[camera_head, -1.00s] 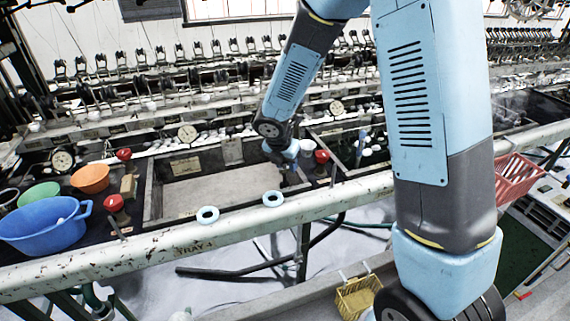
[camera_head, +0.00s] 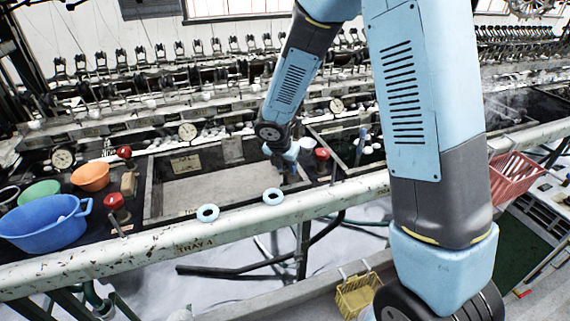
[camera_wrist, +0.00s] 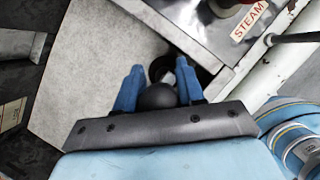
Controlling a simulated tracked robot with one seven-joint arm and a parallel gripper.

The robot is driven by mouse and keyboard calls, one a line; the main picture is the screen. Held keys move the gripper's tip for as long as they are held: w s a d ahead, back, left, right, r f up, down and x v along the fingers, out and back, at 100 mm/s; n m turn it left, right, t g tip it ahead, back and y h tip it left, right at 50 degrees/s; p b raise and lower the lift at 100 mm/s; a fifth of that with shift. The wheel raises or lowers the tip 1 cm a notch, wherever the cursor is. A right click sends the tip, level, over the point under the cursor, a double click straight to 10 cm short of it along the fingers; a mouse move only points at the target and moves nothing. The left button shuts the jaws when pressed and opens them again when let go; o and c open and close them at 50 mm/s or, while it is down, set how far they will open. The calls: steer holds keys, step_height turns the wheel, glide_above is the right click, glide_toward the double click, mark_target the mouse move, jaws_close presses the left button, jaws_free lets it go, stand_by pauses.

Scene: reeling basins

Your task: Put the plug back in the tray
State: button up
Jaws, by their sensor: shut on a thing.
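My gripper (camera_wrist: 159,72) shows its two blue fingers closed around a dark, rounded piece (camera_wrist: 158,96), which looks like the plug. Its lower end is hard to make out against a dark round shape between the fingertips. In the head view my gripper (camera_head: 288,168) is small, pointing down at the right end of a shallow tray (camera_head: 200,190) with a pale grey floor. The tray's floor also shows in the wrist view (camera_wrist: 85,65).
Two pale blue rings (camera_head: 207,213) (camera_head: 273,196) lie on the rail. Red knobs (camera_head: 115,202) (camera_head: 322,155) stand beside the tray. Blue (camera_head: 40,228), green and orange (camera_head: 90,177) bowls are at left. In the wrist view, a metal plate marked STEAM (camera_wrist: 185,30) borders the tray.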

steer(key=shift+f, duration=1.45)
stand_by(1.4)
steer(key=o, duration=0.9)
steer(key=shift+o, duration=0.8)
steer(key=shift+d, duration=0.1)
steer(key=v, duration=1.3)
steer(key=shift+s+a+r, duration=0.2)
steer(key=shift+a+r, duration=0.1)
steer(key=shift+a, duration=0.05)
